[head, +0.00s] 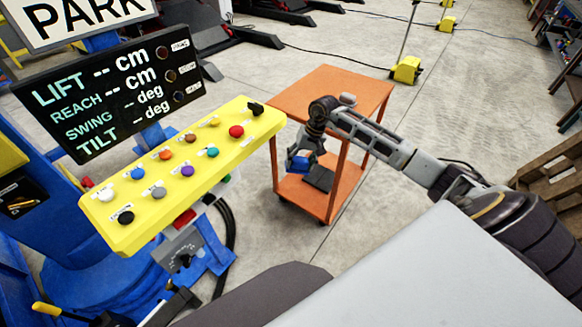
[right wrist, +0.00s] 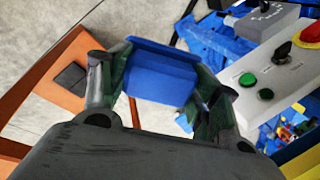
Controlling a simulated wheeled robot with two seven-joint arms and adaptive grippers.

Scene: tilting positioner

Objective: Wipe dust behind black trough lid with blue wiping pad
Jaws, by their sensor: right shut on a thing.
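My right gripper (head: 301,160) is shut on the blue wiping pad (head: 303,164), and its arm comes in from the right. In the head view they are in front of the orange cart, to the right of the yellow button panel. In the right wrist view the pad (right wrist: 162,77) sits between the two fingers (right wrist: 172,80). A flat black piece (head: 319,178) shows at the cart's lower shelf; it also shows in the right wrist view (right wrist: 70,76). I cannot tell whether it is the trough lid. No dust can be made out. My left gripper is not in view.
The orange cart (head: 350,90) has a mostly bare top. The yellow button panel (head: 140,220) and a black display board (head: 58,118) are on the left, above blue machinery (head: 25,275). Dark cables hang under the panel. Grey floor (head: 385,240) is open right of the cart.

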